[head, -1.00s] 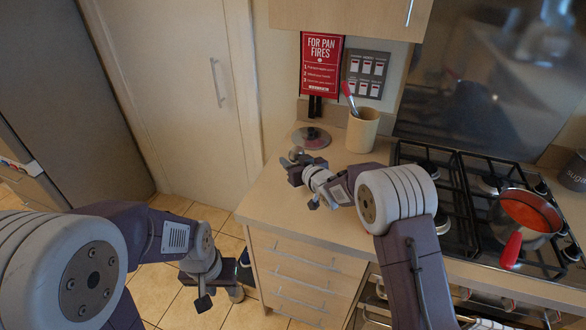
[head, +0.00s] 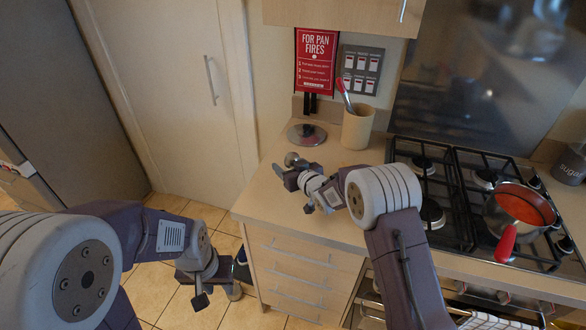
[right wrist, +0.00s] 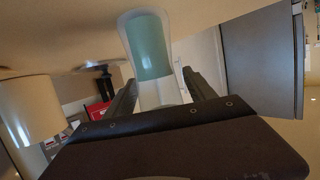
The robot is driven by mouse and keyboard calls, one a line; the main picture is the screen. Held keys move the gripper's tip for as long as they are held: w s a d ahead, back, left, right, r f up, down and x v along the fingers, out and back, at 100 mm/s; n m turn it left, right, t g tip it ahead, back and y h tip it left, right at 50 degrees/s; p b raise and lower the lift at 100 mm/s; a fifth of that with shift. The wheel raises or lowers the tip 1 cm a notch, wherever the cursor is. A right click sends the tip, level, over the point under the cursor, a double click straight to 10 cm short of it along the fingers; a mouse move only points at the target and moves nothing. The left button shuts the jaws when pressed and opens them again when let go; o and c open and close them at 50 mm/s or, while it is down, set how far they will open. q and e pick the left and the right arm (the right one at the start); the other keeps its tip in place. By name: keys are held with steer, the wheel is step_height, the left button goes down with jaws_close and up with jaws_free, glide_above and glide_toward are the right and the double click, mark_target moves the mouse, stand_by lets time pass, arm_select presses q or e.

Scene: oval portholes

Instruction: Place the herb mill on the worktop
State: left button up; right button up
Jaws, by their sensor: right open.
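The herb mill (right wrist: 151,55) has a blue-green body with a pale, clear rounded end and a whitish part toward my gripper. In the head view it is a small greyish shape (head: 291,159) at my right fingertips. My right gripper (right wrist: 160,92) is open, with a finger on each side of the mill. The mill is over or on the worktop (head: 262,203); contact with the surface is hard to make out. My left gripper (head: 213,281) hangs low over the floor, left of the drawers; its jaws are unclear.
A pan lid (head: 307,134) and a beige utensil pot (head: 357,128) stand behind my right gripper. To the right is the gas hob (head: 440,200) with a red-handled saucepan (head: 520,208). The worktop's front left corner is bare.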

steer(key=b+v, duration=0.1)
steer(key=v, duration=1.1)
steer(key=shift+r, duration=0.1)
step_height(320, 180, up, 5)
steer(key=d+t, duration=0.1)
steer(key=d, duration=0.2)
steer(key=s+d+f+m+g+h+p, duration=0.1)
steer(key=s+d+f+m+g+h, duration=0.3)
steer(key=d, duration=0.4)
steer(key=s+d+f+m+g+h, duration=0.1)
steer(key=s+f+g, duration=0.3)
steer(key=s, duration=0.7)
steer(key=s+d+f+g+h, duration=0.1)
steer(key=s+f+g, duration=0.3)
steer(key=s, duration=0.7)
step_height(320, 180, down, 2)
steer(key=shift+s+d+f+m+g, duration=0.15)
steer(key=shift+s+d+m+g, duration=0.25)
steer(key=shift+d, duration=0.25)
steer(key=o, duration=0.8)
